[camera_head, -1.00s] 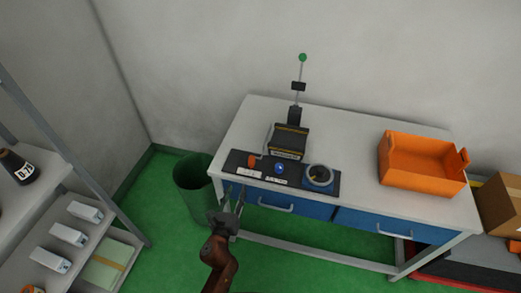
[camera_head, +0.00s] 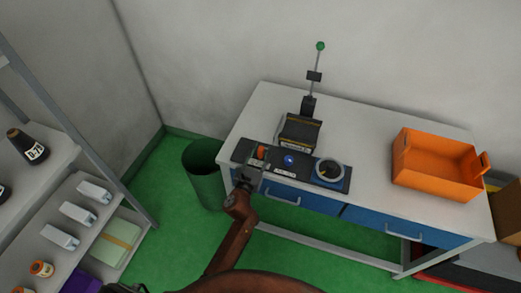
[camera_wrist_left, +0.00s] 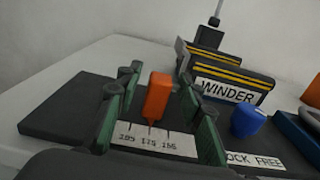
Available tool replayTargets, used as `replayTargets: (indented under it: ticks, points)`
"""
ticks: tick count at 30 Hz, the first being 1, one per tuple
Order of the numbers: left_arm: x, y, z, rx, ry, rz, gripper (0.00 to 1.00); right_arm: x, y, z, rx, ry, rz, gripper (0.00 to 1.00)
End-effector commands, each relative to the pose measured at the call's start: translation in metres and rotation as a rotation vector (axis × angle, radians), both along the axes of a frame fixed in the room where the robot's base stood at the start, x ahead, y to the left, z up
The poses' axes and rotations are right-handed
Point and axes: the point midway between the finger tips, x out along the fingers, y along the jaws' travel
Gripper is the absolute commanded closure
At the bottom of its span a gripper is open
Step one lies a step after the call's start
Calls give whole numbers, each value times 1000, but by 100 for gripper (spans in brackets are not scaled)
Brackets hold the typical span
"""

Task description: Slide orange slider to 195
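The orange slider (camera_head: 261,152) stands upright on the black panel (camera_head: 240,156) at the table's front left. It also shows in the left wrist view (camera_wrist_left: 158,97), above a white scale label (camera_wrist_left: 150,140) that seems to read 195, 175, 155 from left to right. The slider's base is near the middle mark. My left gripper (camera_head: 252,168) is at the panel's front edge. In the left wrist view, its open green-padded fingers (camera_wrist_left: 158,85) stand on either side of the slider, with a visible gap on each side. My right gripper is not in view.
A blue knob (camera_wrist_left: 247,121) and a round dial (camera_head: 330,170) sit right of the slider. The winder box (camera_head: 298,132) with its upright rod stands behind. An orange crate (camera_head: 437,163) is on the table's right. A green bin (camera_head: 203,178) stands left of the table.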

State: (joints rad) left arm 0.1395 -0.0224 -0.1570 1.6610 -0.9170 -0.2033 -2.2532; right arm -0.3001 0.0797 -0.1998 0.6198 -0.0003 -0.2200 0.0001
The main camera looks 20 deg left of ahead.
Motion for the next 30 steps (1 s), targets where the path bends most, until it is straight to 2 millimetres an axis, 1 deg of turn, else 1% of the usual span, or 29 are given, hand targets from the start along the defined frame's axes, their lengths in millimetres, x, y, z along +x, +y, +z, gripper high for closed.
replayTargets:
  ticks: [7, 22, 30]
  points:
    - [0, 2, 0, 0, 1, 3, 66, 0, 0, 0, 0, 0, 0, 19]
    - [-1, 3, 0, 0, 1, 4, 100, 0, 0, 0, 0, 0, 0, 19]
    - [-1, 3, -1, 0, 1, 4, 100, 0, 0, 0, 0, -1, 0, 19]
